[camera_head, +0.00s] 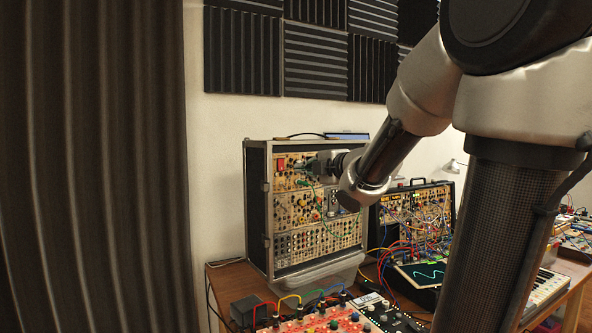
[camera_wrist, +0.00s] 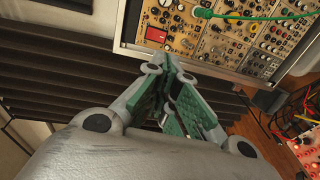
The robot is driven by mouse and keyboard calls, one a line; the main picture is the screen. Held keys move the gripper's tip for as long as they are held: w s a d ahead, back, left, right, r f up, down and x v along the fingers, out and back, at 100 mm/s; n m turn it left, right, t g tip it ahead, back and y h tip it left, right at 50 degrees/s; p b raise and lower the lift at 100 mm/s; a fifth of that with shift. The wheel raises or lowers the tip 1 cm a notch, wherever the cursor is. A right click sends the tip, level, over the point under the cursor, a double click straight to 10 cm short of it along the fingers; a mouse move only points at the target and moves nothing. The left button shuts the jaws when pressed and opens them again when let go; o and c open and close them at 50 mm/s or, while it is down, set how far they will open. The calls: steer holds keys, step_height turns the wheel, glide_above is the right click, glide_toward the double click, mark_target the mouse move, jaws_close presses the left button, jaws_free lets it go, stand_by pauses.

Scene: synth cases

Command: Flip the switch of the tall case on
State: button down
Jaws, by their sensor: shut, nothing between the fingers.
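The tall case (camera_head: 258,205) stands upright on the wooden table, its front full of modules with knobs and sockets. Its red switch (camera_head: 281,163) is at the upper left of the front. The red switch also shows in the wrist view (camera_wrist: 156,35), just beyond my fingertips. I cannot tell which way it is tipped. My gripper (camera_head: 305,163) is in front of the top row, just right of the switch in the head view. In the wrist view my gripper (camera_wrist: 167,66) has its green-padded fingers shut and empty. Whether the tips touch the panel is unclear.
A green cable (camera_head: 317,200) hangs across the tall case's front; it also crosses the wrist view (camera_wrist: 235,15). A smaller case (camera_head: 415,213) with many patch cables stands to the right. Colourful modules (camera_head: 325,322) and a grey box (camera_head: 250,309) lie in front on the table.

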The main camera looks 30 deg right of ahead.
mark_target(276, 170)
steer(key=w, duration=0.4)
steer(key=w+a+f, duration=0.1)
steer(key=w, duration=0.7)
steer(key=shift+w+a+f, duration=0.3)
steer(key=shift+f, duration=0.05)
steer(key=shift+w+a+f, duration=0.1)
steer(key=shift+w, duration=0.2)
steer(key=shift+s, duration=0.1)
